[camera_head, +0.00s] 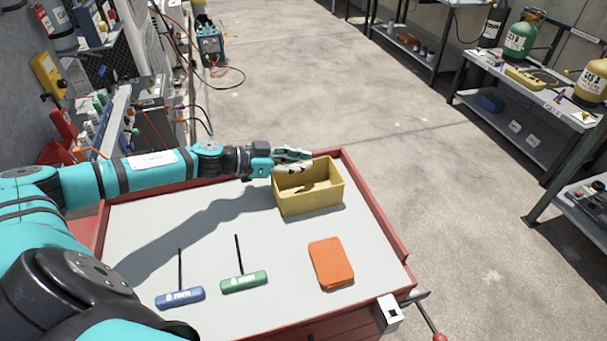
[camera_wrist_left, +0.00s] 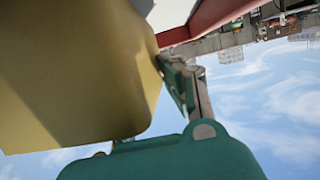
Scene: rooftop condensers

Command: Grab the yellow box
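The yellow box (camera_head: 309,201) is an open-topped, empty-looking bin at the far right part of the cart top. It looks upright. My left gripper (camera_head: 296,160) is at the box's far left rim, with its fingers reaching along the rim. In the left wrist view, the yellow box (camera_wrist_left: 70,80) fills the left side, and a finger (camera_wrist_left: 187,88) lies close beside its edge. The other finger is not clear there, so I cannot tell whether the fingers grip the wall. My right gripper is not in view.
The grey cart top (camera_head: 190,228) has a red rim. An orange block (camera_head: 331,263), a green-handled hex key (camera_head: 244,281) and a blue-handled one (camera_head: 180,297) lie nearer. Shelves with gas cylinders (camera_head: 521,38) stand at right. The floor (camera_head: 430,150) beyond the cart is clear.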

